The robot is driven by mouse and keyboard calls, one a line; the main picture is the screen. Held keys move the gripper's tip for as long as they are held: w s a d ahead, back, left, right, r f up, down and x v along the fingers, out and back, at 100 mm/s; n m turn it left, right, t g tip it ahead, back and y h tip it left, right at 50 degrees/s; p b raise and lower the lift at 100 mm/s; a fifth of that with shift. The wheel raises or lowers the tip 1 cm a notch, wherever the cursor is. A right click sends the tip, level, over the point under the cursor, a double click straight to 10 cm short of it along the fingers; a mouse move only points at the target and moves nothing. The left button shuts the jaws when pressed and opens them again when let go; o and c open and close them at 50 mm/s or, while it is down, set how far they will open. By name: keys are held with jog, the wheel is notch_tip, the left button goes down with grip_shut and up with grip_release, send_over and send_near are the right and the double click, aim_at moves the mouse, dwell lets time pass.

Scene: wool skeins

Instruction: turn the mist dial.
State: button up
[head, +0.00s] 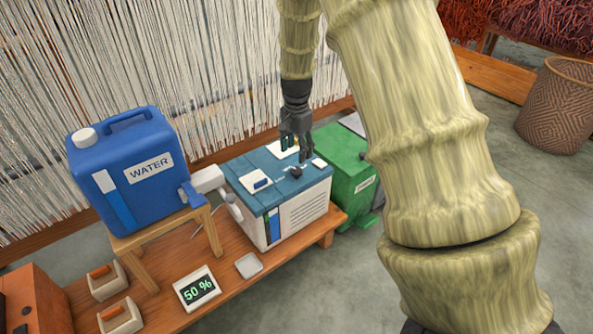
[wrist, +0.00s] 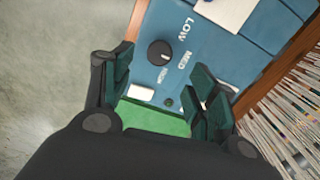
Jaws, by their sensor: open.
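The mist dial (wrist: 159,53) is a round black knob with a small white mark on the blue top of the humidifier box (wrist: 218,62). Labels LOW and MED are printed beside it; a smaller label is too small to read surely. In the head view the dial (head: 296,172) shows as a dark knob just below my gripper (head: 297,150). In the wrist view my gripper (wrist: 162,90) is open and empty, its two dark green fingers apart. The dial lies ahead of the gap between them, and no finger is seen touching it.
A blue water jug (head: 125,168) on a wooden stand is left of the box. A green bin (head: 345,165) stands close on its right. A display (head: 197,289) reads 50 %. Hanging yarn strands (head: 170,60) fill the back. A woven basket (head: 557,105) is far right.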

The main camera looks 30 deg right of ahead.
aim_at(297, 170)
notch_tip(297, 170, down, 8)
jog(key=shift+b, duration=1.1)
jog(key=c, duration=1)
jog(key=shift+c, duration=0.2)
